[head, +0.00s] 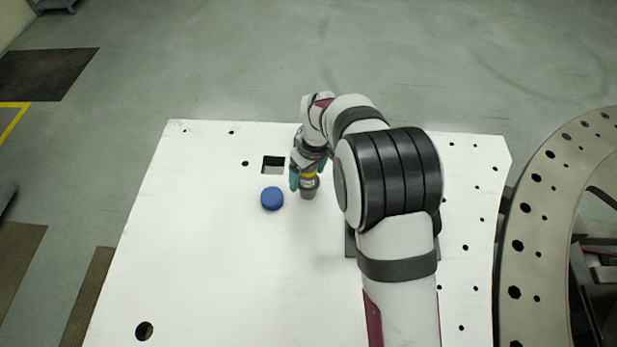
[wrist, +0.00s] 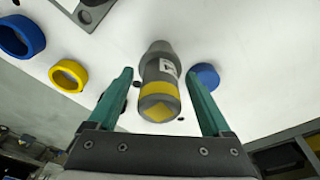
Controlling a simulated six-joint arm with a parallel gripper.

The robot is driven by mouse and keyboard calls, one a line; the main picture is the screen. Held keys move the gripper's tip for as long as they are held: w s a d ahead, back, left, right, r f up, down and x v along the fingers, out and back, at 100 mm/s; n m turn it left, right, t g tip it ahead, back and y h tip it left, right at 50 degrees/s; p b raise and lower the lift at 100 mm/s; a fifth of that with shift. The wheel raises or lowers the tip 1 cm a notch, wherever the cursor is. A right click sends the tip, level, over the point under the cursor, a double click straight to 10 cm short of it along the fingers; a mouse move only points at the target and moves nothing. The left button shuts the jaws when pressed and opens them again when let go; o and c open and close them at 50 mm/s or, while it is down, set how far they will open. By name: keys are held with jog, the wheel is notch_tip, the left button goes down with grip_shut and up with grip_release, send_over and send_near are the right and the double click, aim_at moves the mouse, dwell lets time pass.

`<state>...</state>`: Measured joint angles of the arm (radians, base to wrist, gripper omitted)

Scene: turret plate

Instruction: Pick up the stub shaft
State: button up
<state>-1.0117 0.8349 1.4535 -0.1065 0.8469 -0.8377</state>
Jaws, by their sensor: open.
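The stub shaft (head: 308,190) is a grey cylinder with a yellow band, standing on the white plate (head: 220,260) left of my arm in the head view. In the wrist view the stub shaft (wrist: 160,90) shows a yellow mark on its near end and a white label on its side. My gripper (wrist: 158,73) is open, with one teal finger on each side of the shaft. Gaps show between the shaft and both fingers. In the head view my gripper (head: 308,177) is over the shaft's upper part and hides some of it.
A blue round piece (head: 272,199) lies just left of the shaft, near a square hole (head: 273,165). The wrist view shows a blue ring (wrist: 38,36) and a yellow ring (wrist: 56,75) at left. A large drilled ring (head: 525,270) stands at right. The plate's left side is clear.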

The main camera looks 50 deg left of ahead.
notch_tip(320, 180, down, 2)
jog(key=shift+a+f, duration=0.1)
jog(key=shift+a, duration=0.05)
grip_shut()
dwell(0.3)
